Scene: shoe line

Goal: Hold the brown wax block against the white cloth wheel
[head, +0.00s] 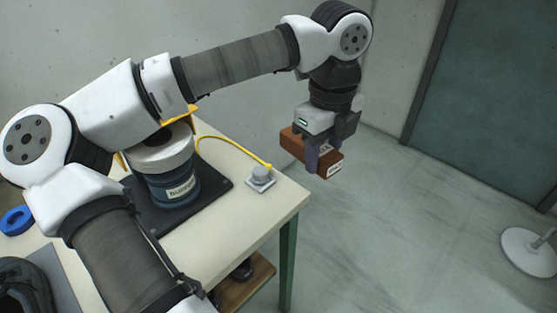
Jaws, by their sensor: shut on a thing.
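The brown wax block (292,143) is clamped in my gripper (321,156), which points down with a finger on the block's near side. The block carries small white labels and hangs in the air beyond the table's right corner. The white cloth wheel (160,153) appears as a white disc on top of a blue, labelled machine body (174,187) on the table. My arm passes in front and hides part of the wheel. Block and wheel are well apart, with the block to the right.
The machine stands on a dark plate (218,184) on the pale table (240,212). A yellow cable (232,147) runs to a small grey knob box (261,178) near the table's edge. A blue ring (16,220) and dark shoe (22,287) are at left. Floor at right is mostly clear.

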